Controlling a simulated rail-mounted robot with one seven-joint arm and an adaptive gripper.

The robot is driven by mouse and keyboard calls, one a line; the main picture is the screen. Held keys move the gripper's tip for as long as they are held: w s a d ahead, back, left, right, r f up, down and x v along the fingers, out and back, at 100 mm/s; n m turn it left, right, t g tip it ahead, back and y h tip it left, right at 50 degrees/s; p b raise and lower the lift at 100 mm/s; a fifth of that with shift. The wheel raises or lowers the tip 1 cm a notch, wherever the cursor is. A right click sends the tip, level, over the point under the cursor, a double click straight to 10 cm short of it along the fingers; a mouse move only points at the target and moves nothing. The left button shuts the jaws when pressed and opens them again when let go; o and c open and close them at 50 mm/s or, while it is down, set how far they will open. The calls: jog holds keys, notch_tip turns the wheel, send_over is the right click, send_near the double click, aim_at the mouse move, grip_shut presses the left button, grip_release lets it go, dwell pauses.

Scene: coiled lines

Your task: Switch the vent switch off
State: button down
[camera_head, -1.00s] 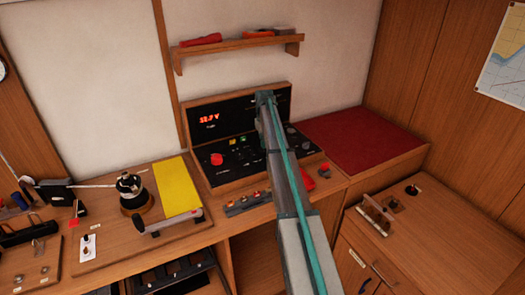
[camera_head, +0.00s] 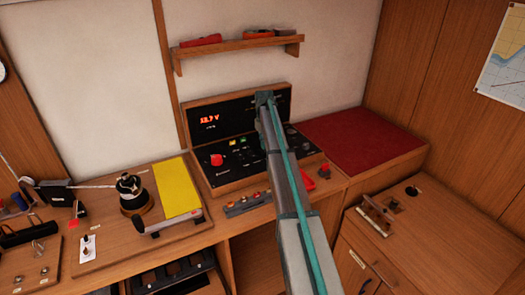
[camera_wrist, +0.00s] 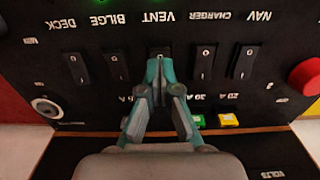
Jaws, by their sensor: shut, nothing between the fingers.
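The vent switch (camera_wrist: 161,50) is a black rocker under the upside-down VENT label (camera_wrist: 158,17) in the wrist view, in a row between the BILGE and CHARGER switches. My gripper (camera_wrist: 161,66) is shut and empty, its fingertips together over the lower part of the vent switch. The fingers cover much of the rocker, so its position is hard to read. I cannot tell whether the tips touch it. In the head view the black panel (camera_head: 240,160) is partly hidden behind my arm, and my fingertips cannot be made out.
The BILGE switch (camera_wrist: 116,67) and CHARGER switch (camera_wrist: 203,62) flank the fingers closely. A red knob (camera_wrist: 306,77), a yellow button (camera_wrist: 229,119) and a round socket (camera_wrist: 46,108) are also on the panel. A wooden shelf (camera_head: 240,41) hangs above; a red cushion (camera_head: 350,138) lies right.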

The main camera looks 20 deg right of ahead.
aim_at(264, 151)
jog(key=shift+f+b, duration=0.4)
jog(key=shift+f, duration=0.8)
dwell(0.9)
jog(key=shift+r, duration=0.15)
jog(key=shift+r+p, duration=1.5)
jog(key=shift+r, duration=1.9)
